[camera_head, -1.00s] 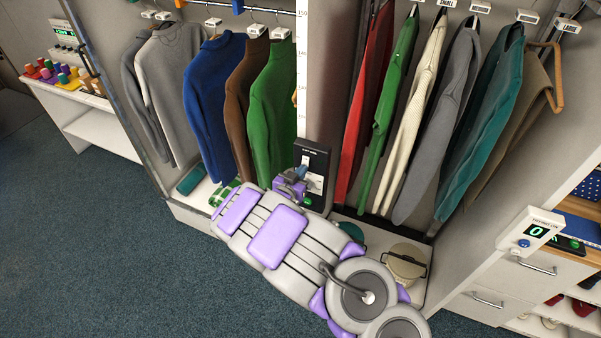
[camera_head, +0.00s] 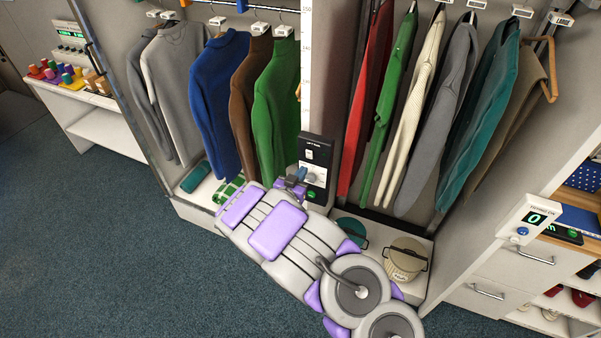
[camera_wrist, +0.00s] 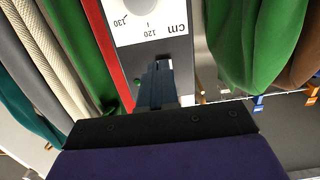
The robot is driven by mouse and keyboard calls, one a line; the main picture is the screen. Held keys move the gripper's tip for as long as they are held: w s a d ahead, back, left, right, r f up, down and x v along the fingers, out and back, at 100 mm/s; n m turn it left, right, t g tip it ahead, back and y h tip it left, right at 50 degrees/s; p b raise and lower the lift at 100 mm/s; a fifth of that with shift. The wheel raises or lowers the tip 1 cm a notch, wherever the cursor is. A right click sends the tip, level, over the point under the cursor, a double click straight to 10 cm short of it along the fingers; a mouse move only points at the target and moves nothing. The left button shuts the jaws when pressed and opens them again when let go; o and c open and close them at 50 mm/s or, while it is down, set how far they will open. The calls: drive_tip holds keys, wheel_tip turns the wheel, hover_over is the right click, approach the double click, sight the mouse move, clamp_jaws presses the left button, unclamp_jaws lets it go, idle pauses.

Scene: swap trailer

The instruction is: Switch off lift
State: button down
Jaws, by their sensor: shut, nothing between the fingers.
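A dark control panel (camera_head: 317,168) stands upright on the divider between the two clothes racks. It carries a pale switch at the top, a blue-grey knob or handle (camera_head: 309,176) in the middle and a green light (camera_head: 311,195) low down. My gripper (camera_head: 294,182) is at the panel's left side, close to the handle; whether they touch is hidden. In the wrist view, my gripper (camera_wrist: 157,80) is shut, its fingers in front of a grey post beneath a white plate (camera_wrist: 148,20) marked "cm", 120 and 130.
Jumpers hang left of the divider, including a green jumper (camera_head: 275,120) close by. More garments hang right, including a red garment (camera_head: 368,95). Drawers (camera_head: 520,268) stand at right; open carpet (camera_head: 110,230) lies left.

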drive_tip(key=s+a+f, duration=0.2)
drive_tip(key=s+a, duration=0.3)
drive_tip(key=s, duration=0.4)
drive_tip(key=w+d+r+g+y+b, duration=0.1)
drive_tip(key=w+d+r+g+y, duration=0.1)
drive_tip(key=d+r+g+y, duration=0.25)
drive_tip(key=s+d+r+n+g+y+b, duration=0.3)
drive_tip(key=s+r+g, duration=0.35)
drive_tip(key=s, duration=0.65)
drive_tip(key=s+d+r+g, duration=0.1)
drive_tip(key=s+d, duration=0.4)
drive_tip(key=s, duration=0.5)
drive_tip(key=s+d+r+g+h+b, duration=0.1)
drive_tip(key=s+d, duration=0.4)
drive_tip(key=s, duration=0.5)
drive_tip(key=s+d+r+n+g+b, duration=0.1)
drive_tip(key=s+d+g, duration=0.3)
drive_tip(key=s, duration=0.6)
drive_tip(key=shift+d+r+g+h, duration=0.3)
drive_tip(key=shift+d+r+h, duration=0.05)
drive_tip(key=shift+d+r, duration=0.55)
